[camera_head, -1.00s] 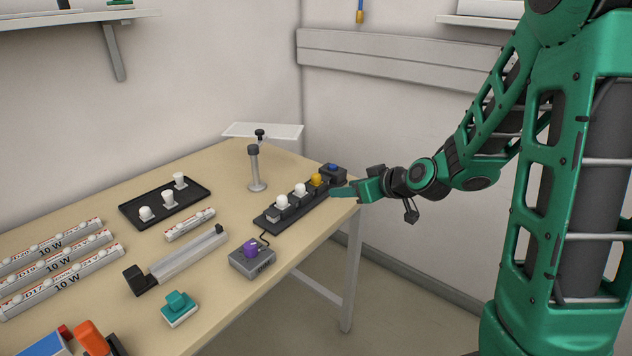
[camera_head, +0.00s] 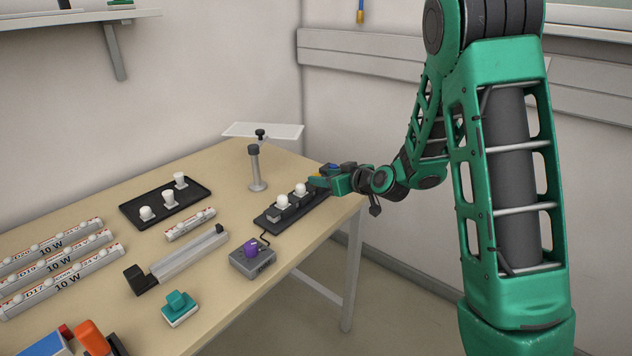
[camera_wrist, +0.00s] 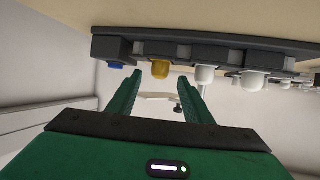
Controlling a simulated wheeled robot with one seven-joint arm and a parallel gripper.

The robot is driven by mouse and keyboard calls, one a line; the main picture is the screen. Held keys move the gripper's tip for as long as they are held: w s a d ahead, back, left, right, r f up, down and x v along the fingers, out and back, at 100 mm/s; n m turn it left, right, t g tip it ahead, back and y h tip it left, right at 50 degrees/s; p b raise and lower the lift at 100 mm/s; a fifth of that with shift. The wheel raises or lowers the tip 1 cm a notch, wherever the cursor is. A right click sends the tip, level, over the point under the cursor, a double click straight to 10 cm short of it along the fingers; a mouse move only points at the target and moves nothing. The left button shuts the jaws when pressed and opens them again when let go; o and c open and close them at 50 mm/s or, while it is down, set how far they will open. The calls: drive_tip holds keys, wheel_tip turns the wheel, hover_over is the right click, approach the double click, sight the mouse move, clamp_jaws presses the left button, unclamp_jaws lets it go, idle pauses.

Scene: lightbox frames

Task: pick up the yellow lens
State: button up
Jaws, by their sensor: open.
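The yellow lens (camera_wrist: 160,69) shows in the wrist view, seated on the dark strip (camera_wrist: 215,46) that also bears white lenses (camera_wrist: 252,78). That view looks upside down, with the table at the top. My gripper (camera_wrist: 160,82) is open, and the lens appears between its two fingertips, near their ends. I cannot tell whether either finger touches it. In the head view my gripper (camera_head: 318,181) is at the far right end of the strip (camera_head: 272,226), and it hides the yellow lens there.
A white lens (camera_head: 300,189) stands close beside my gripper. A blue-topped block (camera_wrist: 115,50) is on the other side of the yellow lens. A grey post (camera_head: 256,172), a black tray (camera_head: 140,213) and a purple-knobbed box (camera_head: 252,260) stand on the table.

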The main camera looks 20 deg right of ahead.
drive_tip(key=shift+x, duration=1.45)
drive_tip(key=shift+d, duration=0.1)
drive_tip(key=c, duration=1.1)
drive_tip(key=shift+r, duration=0.1)
